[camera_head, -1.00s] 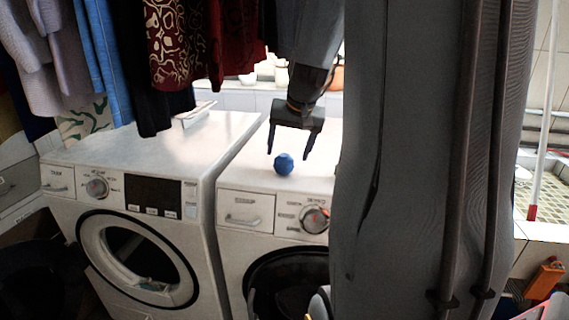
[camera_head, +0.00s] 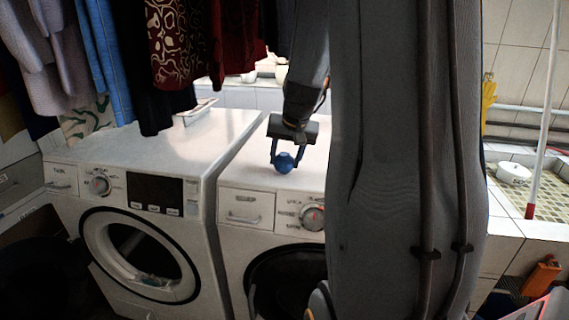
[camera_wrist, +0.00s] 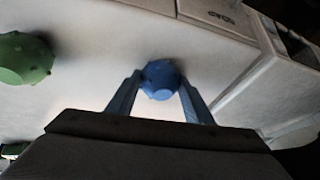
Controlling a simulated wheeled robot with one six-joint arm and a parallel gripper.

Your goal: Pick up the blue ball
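The blue ball (camera_head: 285,164) is a small knobbly ball at the top of the right-hand white washing machine (camera_head: 262,192). My gripper (camera_head: 287,160) points down, with one finger on each side of the ball. In the wrist view the ball (camera_wrist: 161,80) sits between the two fingertips (camera_wrist: 160,84), which appear to touch its sides. The gripper looks shut on it. I cannot see a gap under the ball.
A green knobbly ball (camera_wrist: 22,58) lies on the white top, left in the wrist view. A second washing machine (camera_head: 140,152) stands at left. Clothes (camera_head: 180,50) hang above it. A tiled basin (camera_head: 550,190) is at right.

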